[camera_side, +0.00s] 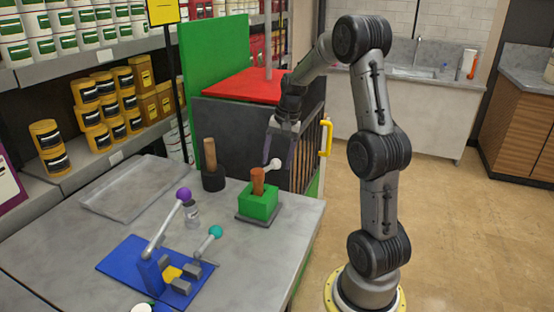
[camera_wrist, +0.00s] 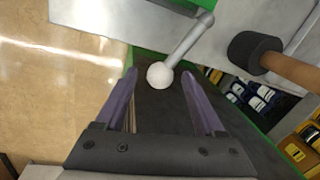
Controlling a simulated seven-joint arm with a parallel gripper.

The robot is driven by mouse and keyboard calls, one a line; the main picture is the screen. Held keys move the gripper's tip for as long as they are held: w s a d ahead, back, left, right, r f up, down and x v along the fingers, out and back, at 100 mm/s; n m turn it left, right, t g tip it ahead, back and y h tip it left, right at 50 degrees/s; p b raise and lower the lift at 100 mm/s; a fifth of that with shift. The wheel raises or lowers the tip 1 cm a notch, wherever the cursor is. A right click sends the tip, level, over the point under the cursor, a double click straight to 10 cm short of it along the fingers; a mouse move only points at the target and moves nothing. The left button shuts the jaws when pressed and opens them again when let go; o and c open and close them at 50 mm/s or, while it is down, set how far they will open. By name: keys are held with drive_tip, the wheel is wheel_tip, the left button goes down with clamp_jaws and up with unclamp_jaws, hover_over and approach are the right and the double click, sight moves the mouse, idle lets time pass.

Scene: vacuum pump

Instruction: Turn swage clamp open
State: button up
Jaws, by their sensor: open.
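A green block clamp (camera_side: 259,206) stands on the bench with a brown tube (camera_side: 257,181) upright in it. Its grey lever ends in a white ball (camera_side: 275,164). In the wrist view the lever (camera_wrist: 190,40) comes down from the upper right to the white ball (camera_wrist: 159,76). My gripper (camera_side: 281,153) is open above the bench, close to the ball. In the wrist view the ball shows between the purple fingertips of my gripper (camera_wrist: 159,73), with gaps on both sides. I cannot tell how far beyond the tips it is.
A brown rod in a black cup (camera_side: 212,181) stands left of the clamp. A blue base (camera_side: 125,255) with purple-ball (camera_side: 184,194) and teal-ball (camera_side: 215,231) levers is at the front. A grey tray (camera_side: 130,190) lies at the left. A dark cabinet with a red top (camera_side: 246,86) stands behind.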

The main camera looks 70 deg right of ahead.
drive_tip(key=shift+f, duration=0.2)
clamp_jaws()
idle(0.3)
idle(1.1)
